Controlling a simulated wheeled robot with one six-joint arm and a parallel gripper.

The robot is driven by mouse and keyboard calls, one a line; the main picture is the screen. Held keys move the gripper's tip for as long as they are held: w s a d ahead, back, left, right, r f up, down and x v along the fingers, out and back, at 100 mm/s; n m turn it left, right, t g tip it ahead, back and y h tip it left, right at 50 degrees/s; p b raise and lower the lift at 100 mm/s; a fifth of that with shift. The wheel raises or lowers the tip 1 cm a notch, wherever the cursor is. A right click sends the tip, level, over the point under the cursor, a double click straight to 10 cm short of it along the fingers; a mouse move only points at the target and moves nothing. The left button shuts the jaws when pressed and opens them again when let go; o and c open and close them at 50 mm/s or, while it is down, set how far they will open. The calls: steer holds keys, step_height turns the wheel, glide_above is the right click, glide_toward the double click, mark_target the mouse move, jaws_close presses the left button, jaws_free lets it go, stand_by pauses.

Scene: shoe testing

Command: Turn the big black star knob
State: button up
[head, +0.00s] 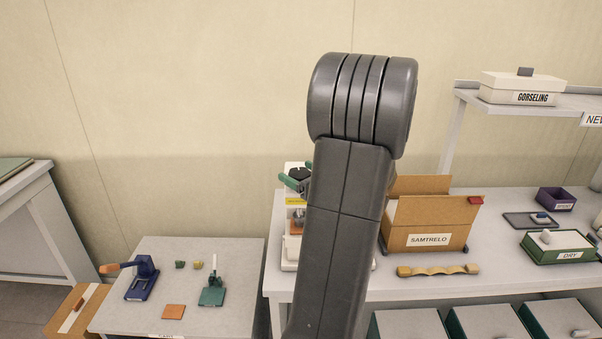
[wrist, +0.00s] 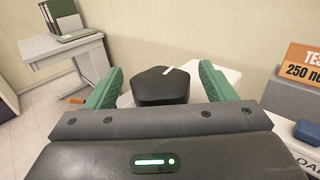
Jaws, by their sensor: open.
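The big black star knob (wrist: 160,92) shows in the wrist view, dark, with rounded lobes and a short white mark at its far edge. It sits between the two green-padded fingers of my gripper (wrist: 160,84), which is open. Gaps show on both sides of the knob, so the fingers do not appear to touch it. In the head view the knob (head: 299,173) shows as a small dark top on a white device (head: 290,250) with a yellow label. One green finger shows beside it there; my arm hides the rest.
A cardboard box (head: 430,225) marked SAMTRELO and a wavy tan piece (head: 438,270) lie right of my arm. An orange sign (wrist: 302,60) stands right in the wrist view. A lower table (head: 180,300) at left holds small clamps (head: 212,290). A shelf (head: 540,100) stands right.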

steer(key=shift+c, duration=0.3)
steer(key=c, duration=0.9)
steer(key=shift+c, duration=0.2)
